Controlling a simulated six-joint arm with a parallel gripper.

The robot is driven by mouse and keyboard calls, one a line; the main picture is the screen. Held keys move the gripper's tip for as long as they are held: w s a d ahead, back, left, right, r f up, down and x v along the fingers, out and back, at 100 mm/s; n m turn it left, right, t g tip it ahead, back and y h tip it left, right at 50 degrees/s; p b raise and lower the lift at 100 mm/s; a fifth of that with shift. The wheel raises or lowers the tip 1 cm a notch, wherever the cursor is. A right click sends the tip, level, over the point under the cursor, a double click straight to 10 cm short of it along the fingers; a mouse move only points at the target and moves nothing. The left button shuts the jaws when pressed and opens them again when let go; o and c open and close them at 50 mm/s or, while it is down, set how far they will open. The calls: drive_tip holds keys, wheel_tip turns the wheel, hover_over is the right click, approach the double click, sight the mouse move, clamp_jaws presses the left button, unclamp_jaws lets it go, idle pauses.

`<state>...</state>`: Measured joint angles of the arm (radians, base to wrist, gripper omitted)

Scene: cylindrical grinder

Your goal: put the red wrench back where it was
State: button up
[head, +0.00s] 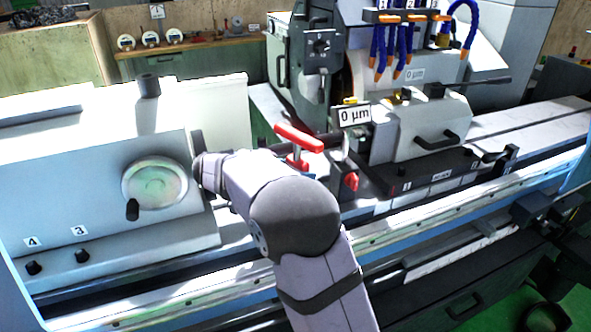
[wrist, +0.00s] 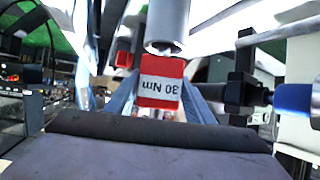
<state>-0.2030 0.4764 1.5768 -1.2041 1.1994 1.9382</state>
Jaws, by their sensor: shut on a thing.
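The red wrench (head: 299,138) shows in the head view as a red T-shaped bar on a pale shaft, left of the grey tailstock-like unit. In the wrist view a red block (wrist: 161,72) with a "30 Nm" label sits between the two blue-grey fingers of my gripper (wrist: 162,100), which are closed on it. A grey metal cylinder (wrist: 167,22) stands just beyond the red block.
A grey machine housing with a round handwheel (head: 155,184) is at the left. A smaller red part (head: 350,181) stands right of the wrench. A grey unit with a black handle (head: 425,130) sits on the bed rails. A blue-ended cylinder (wrist: 293,99) is right in the wrist view.

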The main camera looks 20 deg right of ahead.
drive_tip(key=o, duration=1.5)
drive_tip(key=shift+r, duration=0.1)
drive_tip(key=b+v, duration=0.3)
drive_tip(key=v, duration=0.9)
drive_tip(key=shift+s, duration=0.1)
